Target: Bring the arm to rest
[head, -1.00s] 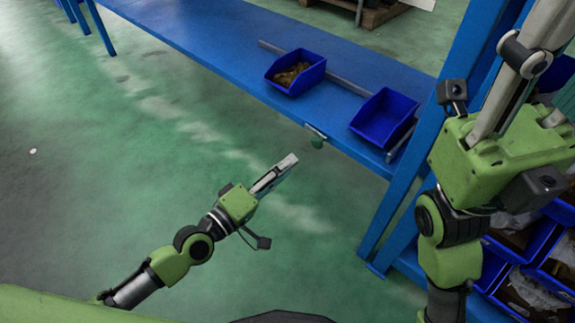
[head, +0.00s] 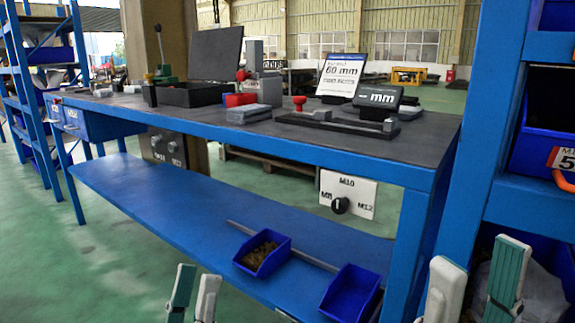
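My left gripper (head: 196,290) shows at the bottom edge, left of centre. Its two fingertips point up with a narrow gap between them and nothing in it. My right gripper (head: 474,278) shows at the bottom right, its fingers wide apart. A white bag-like thing lies behind that gap, and no held object is visible. The rest of both arms is out of view. Both grippers are in front of the blue workbench (head: 300,142).
The lower shelf (head: 150,205) holds a blue bin with brownish parts (head: 262,252) and an empty-looking blue bin (head: 350,293). A sign (head: 341,75), a black case (head: 190,92) and gauges stand on the bench. Blue racking (head: 482,130) rises close at right. Green floor is open at left.

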